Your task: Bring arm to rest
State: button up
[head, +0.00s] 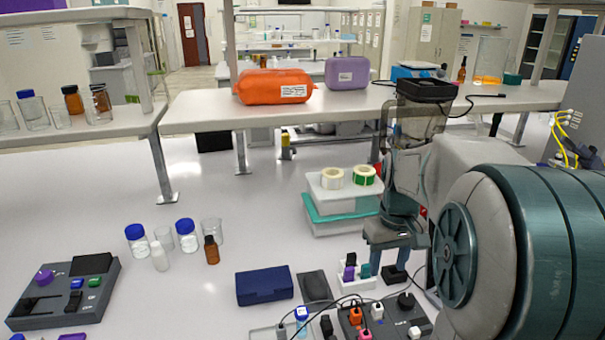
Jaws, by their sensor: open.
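My arm (520,235) fills the right side of the head view, its large teal and grey joint closest to the camera. The forearm and wrist hang down in front of the rear bench. My gripper (395,254) points downward at the lower end of the wrist, with its fingers apart and nothing seen between them. It appears above the white holder with small coloured pieces (358,276) and the control box (385,318). The exact height of the fingertips above these is hard to tell.
Stacked lidded boxes (317,205) with tape rolls stand left of the wrist. A blue case (264,286), several bottles (188,236) and a grey device (66,291) stand further left. An orange bag (272,86) lies on the rear bench (210,107). Bare white surface lies left of the boxes.

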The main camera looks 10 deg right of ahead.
jog(key=s+a+t, duration=0.3)
jog(key=s+a, duration=0.9)
jog(key=shift+s+f, duration=0.2)
jog(key=shift+f, duration=0.05)
jog(key=shift+d, duration=0.1)
jog(key=shift+c, duration=0.8)
jog(key=shift+d, duration=0.1)
